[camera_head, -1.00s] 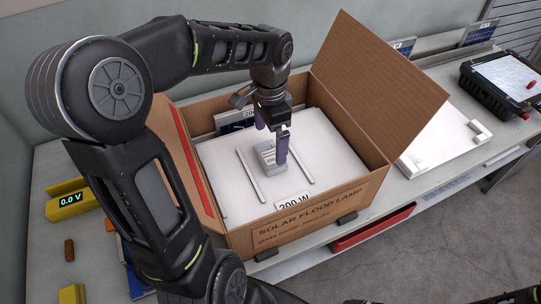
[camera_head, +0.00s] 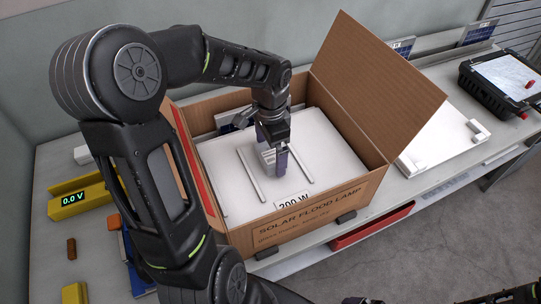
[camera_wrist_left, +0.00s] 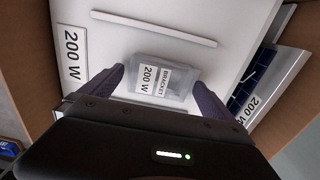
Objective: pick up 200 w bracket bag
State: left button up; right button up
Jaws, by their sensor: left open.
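The 200 W bracket bag (camera_wrist_left: 152,78) is a small clear grey bag with a white label reading BRACKET 200 W. It lies on a white panel inside the open cardboard box (camera_head: 315,226). In the head view the bag (camera_head: 267,158) is partly hidden behind my left gripper (camera_head: 272,157). The left gripper points down over the bag and is open. In the left wrist view its purple fingers (camera_wrist_left: 157,80) stand on either side of the bag, with the bag between them. Whether they touch it, I cannot tell.
The white panel (camera_head: 330,150) carries two raised bars and a 200 W label (camera_head: 293,201). The box's raised flap (camera_head: 375,85) stands at the right. A yellow meter (camera_head: 80,198) is left of the box. A black case (camera_head: 505,80) is far right.

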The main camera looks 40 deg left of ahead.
aim_at(270, 154)
pick_arm(q)
jog(key=shift+c, duration=0.3)
jog(key=c, duration=1.3)
jog(key=shift+r, duration=0.15)
notch_tip(270, 154, up, 10)
jog(key=shift+f+b, duration=0.1)
jog(key=shift+b, duration=0.35)
